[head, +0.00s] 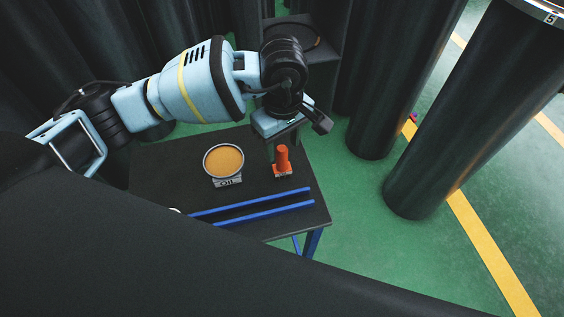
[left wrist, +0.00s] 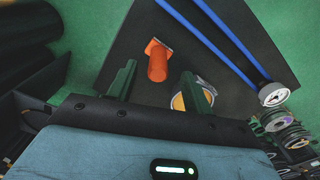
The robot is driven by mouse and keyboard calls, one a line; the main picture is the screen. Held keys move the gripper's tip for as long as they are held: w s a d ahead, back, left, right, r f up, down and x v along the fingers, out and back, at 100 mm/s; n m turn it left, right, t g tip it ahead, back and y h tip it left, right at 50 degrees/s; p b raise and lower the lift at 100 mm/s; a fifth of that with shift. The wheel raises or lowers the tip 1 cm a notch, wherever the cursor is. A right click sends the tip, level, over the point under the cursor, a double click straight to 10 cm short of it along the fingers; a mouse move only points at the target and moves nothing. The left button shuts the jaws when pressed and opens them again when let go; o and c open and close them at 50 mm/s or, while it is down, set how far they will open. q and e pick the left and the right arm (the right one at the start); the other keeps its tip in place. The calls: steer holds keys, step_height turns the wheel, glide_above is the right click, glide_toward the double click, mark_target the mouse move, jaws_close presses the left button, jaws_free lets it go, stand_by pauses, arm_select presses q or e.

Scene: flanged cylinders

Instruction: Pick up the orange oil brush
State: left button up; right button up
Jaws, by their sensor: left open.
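The orange oil brush (head: 282,158) stands upright on the dark table (head: 160,168), near its right side. It also shows in the left wrist view (left wrist: 157,62), where it appears between my two fingertips and beyond them. My left gripper (head: 284,142) is open and empty, just above and behind the brush in the head view. Its dark green fingers also show in the left wrist view (left wrist: 158,72). I see no contact between fingers and brush. My right gripper is not in view.
A round container of orange-brown oil (head: 223,160) labelled OIL stands left of the brush. Two blue rails (head: 255,209) lie along the table's front. Thick dark pillars (head: 378,100) stand at the right. Several reels (left wrist: 290,140) show in the left wrist view. Green floor is open beyond the table.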

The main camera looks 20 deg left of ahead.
mark_target(282, 148)
arm_select(q)
steer(key=shift+w+a+f, duration=0.15)
steer(key=shift+f, duration=2.55)
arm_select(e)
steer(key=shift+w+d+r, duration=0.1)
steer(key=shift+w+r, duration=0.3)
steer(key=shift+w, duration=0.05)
arm_select(q)
steer(key=c, duration=1.1)
steer(key=shift+r, duration=0.5)
step_height(282, 148, up, 2)
steer(key=shift+r, duration=0.25)
steer(key=shift+s+a+r+b, duration=0.2)
steer(key=shift+s+a, duration=0.45)
steer(key=shift+s, duration=1.95)
steer(key=shift+s+a+r+b, duration=0.1)
steer(key=shift+s+a+r, duration=0.35)
steer(key=shift+s, duration=2.15)
steer(key=shift+s+a+r+b, duration=0.1)
steer(key=shift+s+a, duration=0.7)
steer(key=shift+s, duration=1.8)
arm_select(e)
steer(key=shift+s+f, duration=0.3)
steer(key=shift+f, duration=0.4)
